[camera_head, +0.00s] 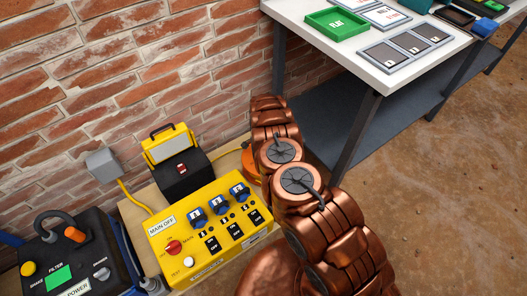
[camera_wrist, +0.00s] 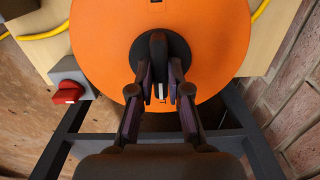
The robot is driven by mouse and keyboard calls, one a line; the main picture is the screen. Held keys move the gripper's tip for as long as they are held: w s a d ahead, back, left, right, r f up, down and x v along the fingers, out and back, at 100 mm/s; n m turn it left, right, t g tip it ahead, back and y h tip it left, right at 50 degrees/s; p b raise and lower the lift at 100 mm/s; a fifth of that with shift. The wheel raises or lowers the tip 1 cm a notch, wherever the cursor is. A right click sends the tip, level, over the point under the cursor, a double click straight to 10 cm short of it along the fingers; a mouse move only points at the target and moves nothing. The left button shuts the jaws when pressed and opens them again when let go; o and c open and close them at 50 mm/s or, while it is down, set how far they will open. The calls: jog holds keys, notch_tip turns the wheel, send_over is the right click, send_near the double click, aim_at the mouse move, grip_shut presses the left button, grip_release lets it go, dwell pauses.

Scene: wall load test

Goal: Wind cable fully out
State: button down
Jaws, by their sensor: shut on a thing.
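An orange cable reel (camera_wrist: 215,45) fills the upper middle of the wrist view, with a round black hub at its centre. A black handle (camera_wrist: 159,50) stands out from the hub. My gripper (camera_wrist: 160,92) is shut on this handle, one finger on each side. Yellow cable (camera_wrist: 262,10) shows beside the reel at both upper corners of the wrist view. My gripper is hidden there.
A grey box with a red knob (camera_wrist: 68,92) sits left of the reel. A yellow control box (camera_head: 207,228) and black power box (camera_head: 68,262) stand left of my arm. A white-topped table (camera_head: 365,62) bears trays at upper right. A brick wall runs behind.

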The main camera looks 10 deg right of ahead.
jog(key=c, duration=1.1)
grip_release()
jog(key=shift+r, duration=0.15)
jog(key=shift+r, duration=5.9)
